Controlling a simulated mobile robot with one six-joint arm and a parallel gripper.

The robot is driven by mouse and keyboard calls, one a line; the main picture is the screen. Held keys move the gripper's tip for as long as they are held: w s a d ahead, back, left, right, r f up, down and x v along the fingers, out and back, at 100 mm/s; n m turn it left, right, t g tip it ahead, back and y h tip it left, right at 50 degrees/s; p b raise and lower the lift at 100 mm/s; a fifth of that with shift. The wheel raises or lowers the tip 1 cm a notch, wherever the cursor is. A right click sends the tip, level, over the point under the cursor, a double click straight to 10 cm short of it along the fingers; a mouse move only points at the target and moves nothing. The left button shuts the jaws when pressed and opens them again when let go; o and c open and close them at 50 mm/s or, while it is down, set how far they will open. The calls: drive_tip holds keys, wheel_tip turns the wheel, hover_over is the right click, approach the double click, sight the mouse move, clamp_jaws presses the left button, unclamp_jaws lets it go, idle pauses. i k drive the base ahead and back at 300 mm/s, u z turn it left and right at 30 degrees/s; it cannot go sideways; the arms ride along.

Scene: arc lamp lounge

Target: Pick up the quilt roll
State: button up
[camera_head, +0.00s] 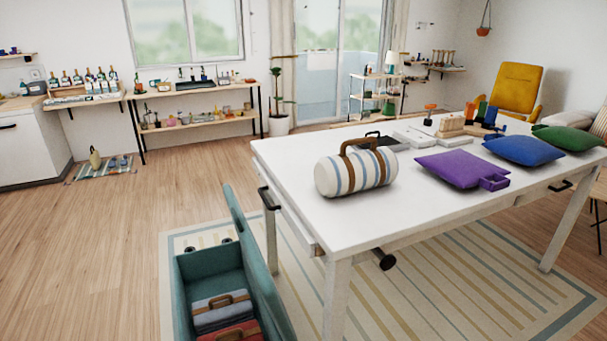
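The quilt roll (340,178) lies on its side near the left front of the white table (385,215). It is a cream cylinder with blue and tan stripes, and a brown carry handle (362,148) arches up over its top. Nothing covers the roll from this side, and its underside rests on the tabletop. My gripper does not show in this view.
A purple cushion (455,168) with a handle lies right of the roll, with blue (523,150) and green (568,138) cushions beyond. A dark tray (372,141) stands behind it. An open teal chest (182,285) sits on the floor at the table's left.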

sight(343, 173)
drive_tip(key=u, duration=0.25)
drive_tip(key=k, duration=0.3)
drive_tip(key=u, duration=1.65)
drive_tip(key=k, duration=0.65)
drive_tip(key=z, duration=0.45)
drive_tip(key=i, duration=1.7)
drive_tip(key=u, duration=0.35)
